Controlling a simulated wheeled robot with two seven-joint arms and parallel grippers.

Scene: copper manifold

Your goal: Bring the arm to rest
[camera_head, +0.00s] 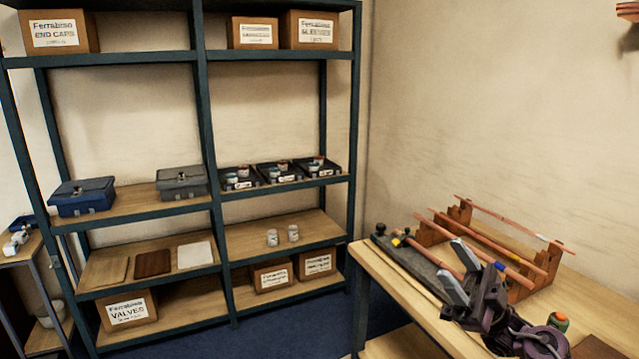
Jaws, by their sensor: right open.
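A dark flat board (412,262) with small fittings lies along the bench's left side, partly hidden by my gripper. I cannot tell whether the gripper touches anything. My left gripper is not in view.
A dark metal shelf unit (205,130) at the left holds toolboxes, black trays (279,172) and labelled boxes (128,308). Blue floor (240,338) lies between shelf and bench.

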